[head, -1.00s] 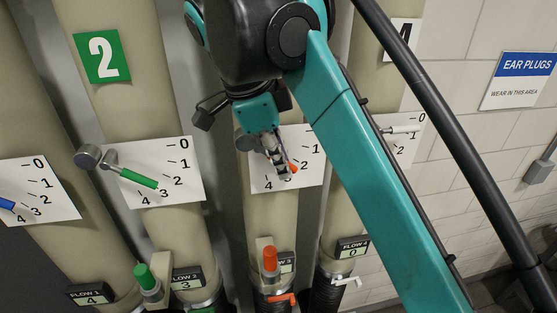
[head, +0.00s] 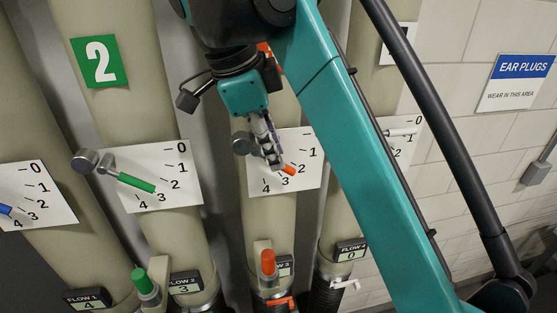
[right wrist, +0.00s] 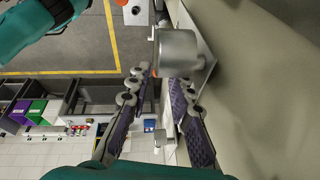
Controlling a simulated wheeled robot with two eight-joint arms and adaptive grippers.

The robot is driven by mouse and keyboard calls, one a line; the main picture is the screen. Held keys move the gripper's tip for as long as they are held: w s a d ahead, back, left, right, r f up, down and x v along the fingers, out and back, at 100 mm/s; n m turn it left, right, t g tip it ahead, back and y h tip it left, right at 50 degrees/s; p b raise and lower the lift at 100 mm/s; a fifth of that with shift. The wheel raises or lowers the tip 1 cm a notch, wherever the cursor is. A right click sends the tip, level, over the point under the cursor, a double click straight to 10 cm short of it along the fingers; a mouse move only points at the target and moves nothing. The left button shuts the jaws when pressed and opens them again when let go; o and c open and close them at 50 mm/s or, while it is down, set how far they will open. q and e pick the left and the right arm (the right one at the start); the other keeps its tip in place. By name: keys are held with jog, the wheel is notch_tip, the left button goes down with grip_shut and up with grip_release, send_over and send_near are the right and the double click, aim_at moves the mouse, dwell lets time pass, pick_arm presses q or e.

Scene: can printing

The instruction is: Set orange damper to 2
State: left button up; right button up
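The orange damper's handle shows its orange tip (head: 289,170) on the white scale plate (head: 258,181) of the third pipe, pointing roughly between the 2 and 3 marks. Its round metal hub (head: 242,143) shows at the plate's left; a metal cylinder (right wrist: 178,50) stands large in the right wrist view. My right gripper (head: 274,163) is at the handle, its fingers covering part of it in the head view. In the right wrist view my right gripper (right wrist: 160,80) has its fingers apart, with the cylinder near the tips. My left gripper is not in view.
The green damper handle (head: 136,183) is on the pipe to the left; a grey handle (head: 400,132) is to the right. An orange knob (head: 268,262) stands below beside a partly hidden flow display (head: 286,266). Tiled wall (head: 470,130) lies at right.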

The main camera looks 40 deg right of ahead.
jog(key=shift+v, duration=1.95)
